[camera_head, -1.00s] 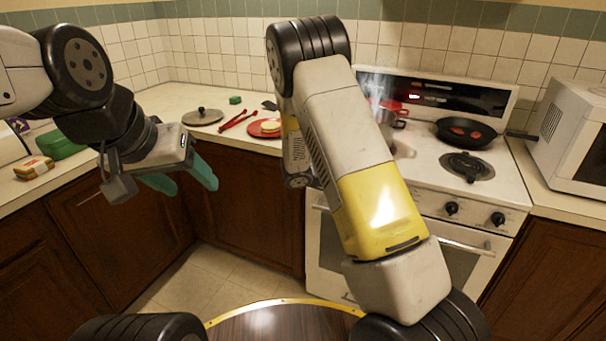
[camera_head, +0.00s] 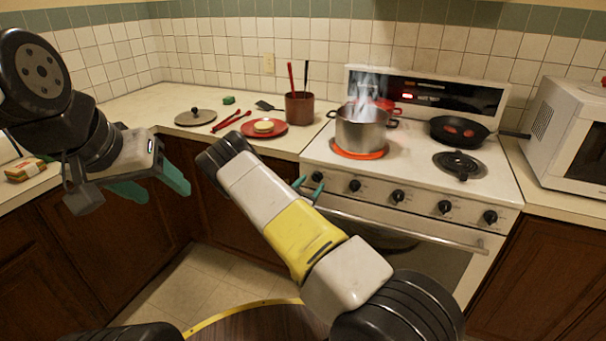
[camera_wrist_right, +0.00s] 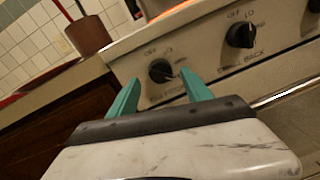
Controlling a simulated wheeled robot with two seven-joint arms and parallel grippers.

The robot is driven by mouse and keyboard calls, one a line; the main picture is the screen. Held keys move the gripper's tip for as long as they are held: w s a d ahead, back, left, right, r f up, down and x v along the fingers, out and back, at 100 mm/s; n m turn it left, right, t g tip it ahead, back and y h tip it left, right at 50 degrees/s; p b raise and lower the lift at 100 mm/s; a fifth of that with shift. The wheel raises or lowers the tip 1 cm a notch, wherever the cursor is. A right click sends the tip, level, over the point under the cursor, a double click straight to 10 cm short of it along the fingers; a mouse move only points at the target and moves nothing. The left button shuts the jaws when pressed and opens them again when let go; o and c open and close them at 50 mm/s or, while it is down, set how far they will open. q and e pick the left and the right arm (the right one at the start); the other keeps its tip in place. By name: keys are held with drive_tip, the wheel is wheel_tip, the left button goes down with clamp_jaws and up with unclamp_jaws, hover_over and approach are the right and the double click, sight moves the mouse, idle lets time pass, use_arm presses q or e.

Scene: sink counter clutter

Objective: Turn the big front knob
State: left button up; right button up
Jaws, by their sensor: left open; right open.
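The stove front (camera_head: 420,204) carries a row of several black knobs. The leftmost knob (camera_head: 317,176) also shows in the right wrist view (camera_wrist_right: 160,70), with a small label too blurred to read. The knob to its right (camera_head: 354,185) shows there too (camera_wrist_right: 240,36), labelled "BACK". My right gripper (camera_head: 308,187) is open, its green fingers pointing at the leftmost knob. In the wrist view the fingertips (camera_wrist_right: 160,77) lie on either side of that knob; contact cannot be told. My left gripper (camera_head: 163,193) is open and empty, away from the stove at the left.
A steaming pot (camera_head: 361,131) sits on a glowing red burner (camera_head: 359,154). A frying pan (camera_head: 458,131) stands at the back right. The oven handle (camera_head: 400,230) runs below the knobs.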

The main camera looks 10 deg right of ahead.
sight(317, 178)
drive_tip(key=shift+x, duration=1.05)
drive_tip(key=shift+c, duration=0.5)
clamp_jaws()
